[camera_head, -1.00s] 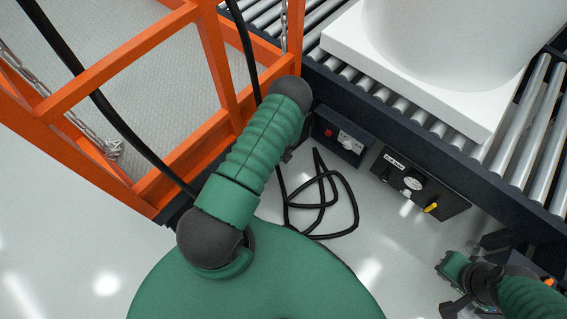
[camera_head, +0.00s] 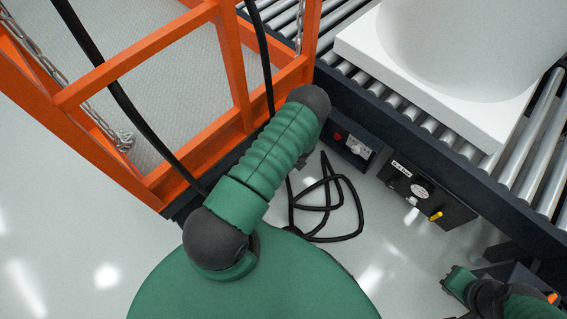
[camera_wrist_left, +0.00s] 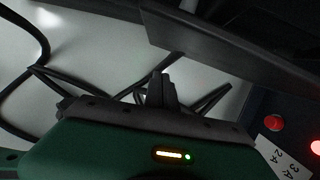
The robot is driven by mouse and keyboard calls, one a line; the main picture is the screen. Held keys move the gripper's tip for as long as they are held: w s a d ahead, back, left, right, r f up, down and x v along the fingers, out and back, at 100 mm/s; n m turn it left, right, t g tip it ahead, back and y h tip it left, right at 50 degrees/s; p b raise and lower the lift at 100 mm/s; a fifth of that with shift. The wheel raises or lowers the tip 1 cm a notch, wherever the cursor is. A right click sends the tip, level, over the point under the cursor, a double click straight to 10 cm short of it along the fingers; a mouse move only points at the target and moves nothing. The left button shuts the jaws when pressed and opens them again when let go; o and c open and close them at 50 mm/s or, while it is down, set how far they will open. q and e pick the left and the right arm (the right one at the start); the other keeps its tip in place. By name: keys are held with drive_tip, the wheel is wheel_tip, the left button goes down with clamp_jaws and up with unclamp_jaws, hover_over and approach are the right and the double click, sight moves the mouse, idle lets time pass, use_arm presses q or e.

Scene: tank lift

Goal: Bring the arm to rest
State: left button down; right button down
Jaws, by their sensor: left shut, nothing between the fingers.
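My left arm (camera_head: 268,165) comes in at the lower left of the head view and reaches up to a dark elbow joint beside the conveyor. Its gripper is hidden there. In the left wrist view my left gripper (camera_wrist_left: 160,88) has its dark fingers together, with nothing between them. Floor and black cable show behind the fingers. My right gripper (camera_head: 458,292) is partly in view at the lower right of the head view. Its fingers are too dark and cropped to read.
An orange railed platform (camera_head: 240,75) stands at left. A roller conveyor (camera_head: 535,140) carries a white tank (camera_head: 455,40) on a slab. Below it are a switch box (camera_head: 350,140) and a gauge box with a yellow lever (camera_head: 425,195). Black cable (camera_head: 335,238) lies looped on the floor.

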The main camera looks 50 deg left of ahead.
use_arm(q)
drive_tip(key=w+d+r+n+t+p, duration=0.15)
drive_tip(key=d+r+n, duration=0.25)
drive_tip(key=r, duration=0.9)
drive_tip(key=w+d+r+n+p, duration=0.1)
drive_tip(key=d+r+n+p, duration=0.3)
drive_tip(key=r, duration=0.9)
drive_tip(key=s+d+r+n+t+h+b, duration=0.1)
drive_tip(key=s+d+r+n, duration=0.45)
drive_tip(key=r, duration=0.25)
drive_tip(key=s+d+r+n+h+b, duration=0.1)
drive_tip(key=s+d+r+n+h, duration=0.1)
drive_tip(key=s+d+r+n, duration=0.35)
wheel_tip(320, 180, up, 30)
drive_tip(key=w+m+p, duration=0.1)
drive_tip(key=p, duration=2.6)
drive_tip(key=shift+d+f+m+p, duration=0.2)
drive_tip(key=shift+m+p, duration=0.1)
drive_tip(key=shift+m, duration=0.1)
